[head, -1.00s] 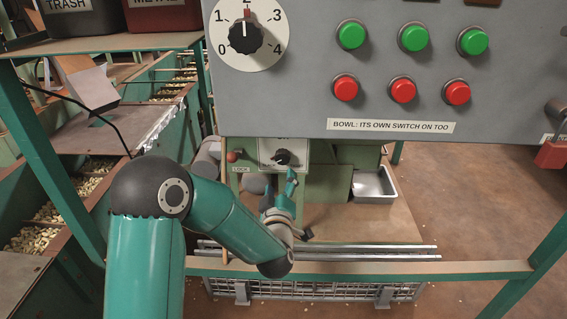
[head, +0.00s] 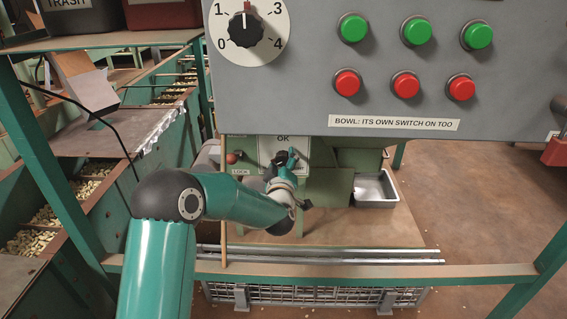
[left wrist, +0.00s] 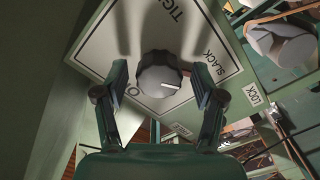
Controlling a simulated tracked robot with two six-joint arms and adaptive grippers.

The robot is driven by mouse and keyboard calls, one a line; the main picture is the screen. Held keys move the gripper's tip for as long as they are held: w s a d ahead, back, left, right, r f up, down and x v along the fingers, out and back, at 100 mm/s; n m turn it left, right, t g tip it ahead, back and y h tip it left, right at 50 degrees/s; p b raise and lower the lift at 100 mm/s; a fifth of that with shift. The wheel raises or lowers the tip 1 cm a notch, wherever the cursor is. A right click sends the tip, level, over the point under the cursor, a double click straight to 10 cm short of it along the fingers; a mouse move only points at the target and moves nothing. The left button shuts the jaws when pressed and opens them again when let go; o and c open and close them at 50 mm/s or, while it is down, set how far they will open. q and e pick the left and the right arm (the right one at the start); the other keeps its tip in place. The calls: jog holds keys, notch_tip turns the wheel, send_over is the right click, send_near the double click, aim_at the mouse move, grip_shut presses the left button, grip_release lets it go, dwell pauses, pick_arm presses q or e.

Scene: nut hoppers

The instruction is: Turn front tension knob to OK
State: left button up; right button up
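The front tension knob shows in the left wrist view as a round grey knob (left wrist: 158,76) with a white pointer line. It sits on a white plate (left wrist: 100,45) marked TIGHT and SLACK, with an O showing beside my left finger. The line points right and slightly down in that view, on the SLACK side. My left gripper (left wrist: 160,92) is open, one finger on each side of the knob, with gaps visible. In the head view the plate (head: 267,146) shows OK at its top, and my left gripper (head: 282,160) hides most of the knob. My right gripper is not in view.
A grey panel (head: 300,90) with a numbered dial (head: 245,30) and green and red buttons overhangs the top. A red LOCK knob (head: 232,158) is left of the plate. A metal tray (head: 374,190) stands at right. A green rail (head: 400,272) crosses in front.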

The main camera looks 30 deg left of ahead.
pick_arm(q)
jog(key=c, duration=1.1)
jog(key=shift+m, duration=0.5)
jog(key=m+p, duration=0.1)
jog(key=m, duration=0.4)
jog(key=m+p, duration=0.2)
jog(key=m, duration=0.3)
jog(key=shift+d+r+m, duration=0.1)
jog(key=shift+m, duration=0.3)
jog(key=m+p, duration=0.2)
jog(key=m, duration=0.4)
jog(key=m+p, duration=0.1)
jog(key=m, duration=0.3)
jog(key=shift+d+p, duration=0.1)
jog(key=shift+p, duration=0.3)
jog(key=shift+w+m, duration=0.1)
jog(key=shift+m, duration=1)
jog(key=shift+d, duration=0.1)
